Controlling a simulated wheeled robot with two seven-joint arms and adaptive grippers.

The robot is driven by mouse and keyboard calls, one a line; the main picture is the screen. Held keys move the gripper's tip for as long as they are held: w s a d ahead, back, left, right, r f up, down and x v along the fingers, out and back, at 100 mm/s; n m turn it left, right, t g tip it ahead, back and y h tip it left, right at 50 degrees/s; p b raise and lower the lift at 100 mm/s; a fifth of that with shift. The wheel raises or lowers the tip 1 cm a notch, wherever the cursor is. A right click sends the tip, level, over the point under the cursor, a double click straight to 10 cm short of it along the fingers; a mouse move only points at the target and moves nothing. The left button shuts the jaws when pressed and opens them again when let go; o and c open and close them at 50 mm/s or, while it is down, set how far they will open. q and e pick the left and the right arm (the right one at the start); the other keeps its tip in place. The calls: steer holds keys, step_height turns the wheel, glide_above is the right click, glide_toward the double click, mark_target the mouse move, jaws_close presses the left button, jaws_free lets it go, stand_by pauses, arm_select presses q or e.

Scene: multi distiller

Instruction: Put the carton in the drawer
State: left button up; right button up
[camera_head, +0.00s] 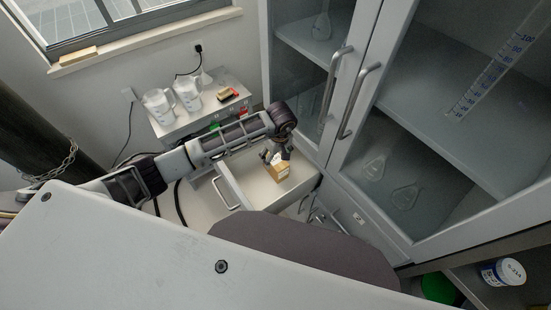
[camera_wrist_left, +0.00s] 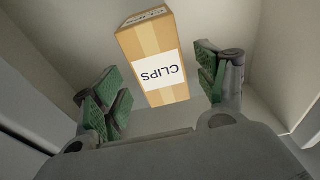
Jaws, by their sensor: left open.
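The carton (camera_head: 279,171) is a small tan box with a white label. In the left wrist view the carton (camera_wrist_left: 155,62) shows the label "CLIPS" and lies on the pale floor of the open drawer (camera_head: 235,188). The drawer walls (camera_wrist_left: 295,60) rise on both sides of it. My left gripper (camera_head: 275,156) is open inside the drawer, just over the carton. In the left wrist view its green-padded fingers (camera_wrist_left: 160,92) are apart, one on each side of the carton's near end, with visible gaps. My right gripper is not in view.
A glass-door cabinet (camera_head: 400,170) with handles stands right of the drawer. A dark column (camera_head: 40,140) stands at left.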

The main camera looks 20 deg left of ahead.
arm_select(q)
step_height(320, 180, up, 9)
steer(key=shift+s+d, duration=0.35)
steer(key=shift+d, duration=0.1)
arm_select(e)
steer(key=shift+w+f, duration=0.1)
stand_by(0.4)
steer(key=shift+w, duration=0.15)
